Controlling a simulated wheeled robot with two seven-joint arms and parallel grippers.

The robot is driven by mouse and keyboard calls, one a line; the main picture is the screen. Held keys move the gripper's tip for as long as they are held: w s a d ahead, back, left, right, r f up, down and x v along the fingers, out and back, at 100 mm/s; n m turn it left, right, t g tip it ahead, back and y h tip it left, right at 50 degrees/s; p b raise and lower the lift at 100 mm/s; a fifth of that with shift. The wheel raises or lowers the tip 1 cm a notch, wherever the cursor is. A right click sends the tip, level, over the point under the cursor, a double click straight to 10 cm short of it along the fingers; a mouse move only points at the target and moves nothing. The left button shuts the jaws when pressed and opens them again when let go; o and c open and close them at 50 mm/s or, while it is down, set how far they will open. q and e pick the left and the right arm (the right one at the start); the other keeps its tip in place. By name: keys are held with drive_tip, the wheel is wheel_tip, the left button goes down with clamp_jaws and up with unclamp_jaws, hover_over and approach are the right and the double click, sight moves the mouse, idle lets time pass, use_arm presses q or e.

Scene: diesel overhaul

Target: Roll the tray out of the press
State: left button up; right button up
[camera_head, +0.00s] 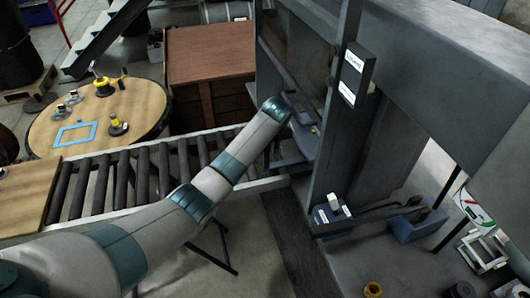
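The press (325,150) is a tall dark grey frame right of centre. My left arm reaches in from the lower left across the roller conveyor (130,180). My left gripper (303,118) is at the press opening, small and dark against the dark frame. I cannot tell whether its fingers are open or shut, or whether they touch anything. A blue-grey piece (287,152) shows low in the opening just below the gripper. It may be part of the tray, but the arm and the press frame hide most of it. My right gripper is not in view.
The conveyor runs from a wooden board (25,196) at left to the press. A round wooden table (140,92) with small parts and a blue frame stands behind it. A brown wooden cabinet (212,55) is beside it. A bench (400,270) with loose parts lies at lower right.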

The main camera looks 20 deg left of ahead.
use_arm(q)
drive_tip(key=shift+p+x, duration=0.5)
drive_tip(key=shift+x, duration=1.9)
clamp_jaws()
